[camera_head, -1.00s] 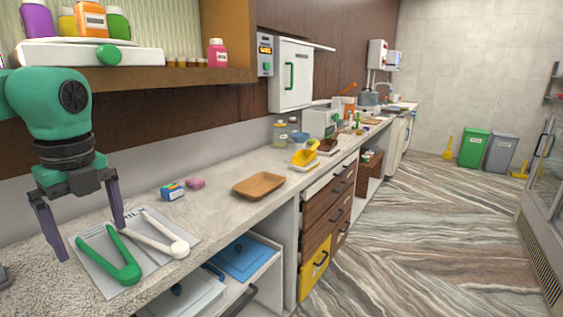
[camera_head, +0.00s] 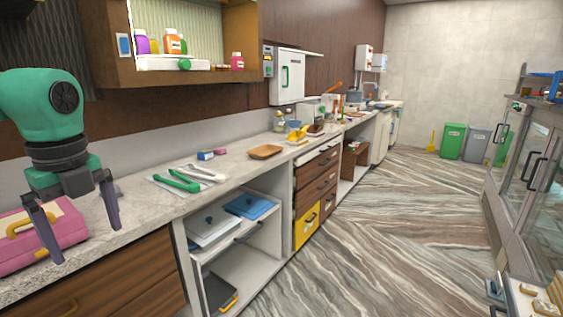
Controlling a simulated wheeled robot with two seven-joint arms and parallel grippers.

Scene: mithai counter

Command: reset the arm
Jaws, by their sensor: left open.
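My left gripper (camera_head: 82,231) hangs from the green and black arm at the left of the head view. Its two dark fingers are apart and point down, with nothing between them that I can tell is held. It appears over the counter (camera_head: 135,212), in front of a pink case (camera_head: 72,228) with a yellow handle. My right gripper is not in view.
Green tongs (camera_head: 176,181) and white tongs (camera_head: 205,174) lie on a grey mat. A brown tray (camera_head: 265,152) sits farther along the counter. An open shelf (camera_head: 232,262) and drawers (camera_head: 318,180) are below. A glass case (camera_head: 535,190) stands right. The middle floor is clear.

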